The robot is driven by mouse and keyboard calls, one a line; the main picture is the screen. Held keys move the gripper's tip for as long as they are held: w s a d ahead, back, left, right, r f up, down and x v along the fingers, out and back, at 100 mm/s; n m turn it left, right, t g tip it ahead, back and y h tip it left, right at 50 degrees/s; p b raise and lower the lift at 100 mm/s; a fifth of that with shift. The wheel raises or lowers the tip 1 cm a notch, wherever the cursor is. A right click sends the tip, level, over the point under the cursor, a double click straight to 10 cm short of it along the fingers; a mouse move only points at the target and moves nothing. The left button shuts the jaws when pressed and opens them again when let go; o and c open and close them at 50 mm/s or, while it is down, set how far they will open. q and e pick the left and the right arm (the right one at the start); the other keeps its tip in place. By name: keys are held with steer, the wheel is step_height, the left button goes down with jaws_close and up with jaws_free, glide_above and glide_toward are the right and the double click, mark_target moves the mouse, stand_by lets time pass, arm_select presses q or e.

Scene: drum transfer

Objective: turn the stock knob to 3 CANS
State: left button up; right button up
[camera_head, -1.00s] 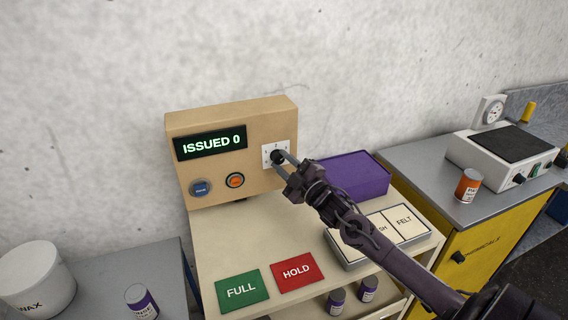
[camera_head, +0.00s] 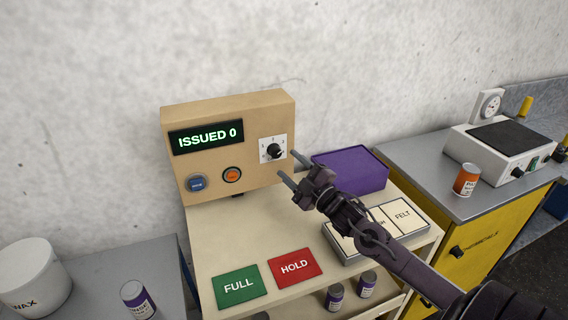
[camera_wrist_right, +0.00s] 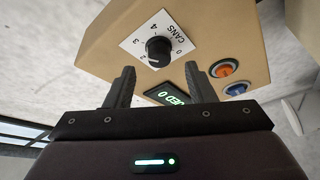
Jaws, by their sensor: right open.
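The stock knob (camera_head: 274,151) is a round black knob on a white dial plate at the right of the tan panel's front. It also shows in the right wrist view (camera_wrist_right: 158,50), with CANS and numbers printed around it. I cannot read its pointer setting with certainty. My right gripper (camera_head: 289,166) is open and empty, in front of the panel and apart from the knob. In the right wrist view its two fingers (camera_wrist_right: 159,80) stand apart, with the knob beyond them. My left gripper is not in view.
The tan panel (camera_head: 182,155) has a display reading ISSUED 0, a blue button (camera_head: 196,183) and an orange button (camera_head: 232,174). A purple box (camera_head: 350,171) stands right of it. Green FULL (camera_head: 238,286) and red HOLD (camera_head: 295,268) pads lie in front.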

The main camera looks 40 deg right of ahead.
steer(key=shift+v, duration=1.65)
steer(key=shift+a, duration=0.1)
